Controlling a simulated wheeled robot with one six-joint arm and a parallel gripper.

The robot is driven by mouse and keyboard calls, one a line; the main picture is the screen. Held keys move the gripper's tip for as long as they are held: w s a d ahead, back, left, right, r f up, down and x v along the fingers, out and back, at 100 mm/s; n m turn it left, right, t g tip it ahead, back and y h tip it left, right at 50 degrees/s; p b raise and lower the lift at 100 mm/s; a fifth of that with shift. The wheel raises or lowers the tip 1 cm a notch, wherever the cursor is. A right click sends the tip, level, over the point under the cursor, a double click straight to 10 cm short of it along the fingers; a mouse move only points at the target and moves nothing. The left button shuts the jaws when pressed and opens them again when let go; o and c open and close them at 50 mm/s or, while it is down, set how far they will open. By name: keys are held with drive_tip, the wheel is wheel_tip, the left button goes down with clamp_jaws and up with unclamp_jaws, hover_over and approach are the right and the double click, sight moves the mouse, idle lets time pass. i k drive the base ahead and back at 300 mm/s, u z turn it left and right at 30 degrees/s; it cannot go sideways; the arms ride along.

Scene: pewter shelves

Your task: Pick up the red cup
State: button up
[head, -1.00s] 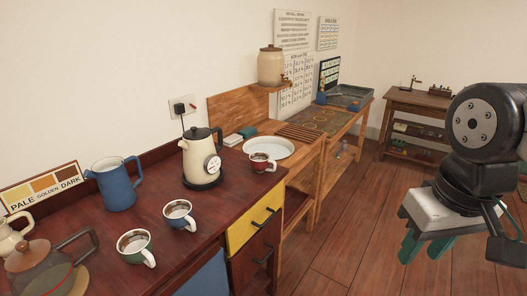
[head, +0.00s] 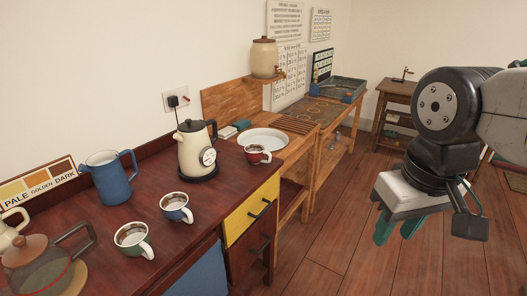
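The red cup (head: 257,154) stands upright on the dark wooden counter (head: 228,182), near its far right end, just in front of a white round basin. It has a white inside and its handle points to the right. My gripper (head: 398,228) hangs at the right of the head view, over the floor, well to the right of the counter and apart from the cup. Its two green fingers point down with a gap between them, and nothing shows between them.
A cream kettle (head: 195,151) stands left of the red cup. A blue cup (head: 176,208), a green cup (head: 134,238), a blue jug (head: 108,178) and a glass teapot (head: 37,268) are nearer. The white basin (head: 264,138) lies behind. The floor (head: 325,240) right of the counter is clear.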

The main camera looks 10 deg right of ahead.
sight(254, 157)
drive_tip(key=z, duration=0.45)
drive_tip(key=i, duration=0.7)
drive_tip(key=z, duration=0.3)
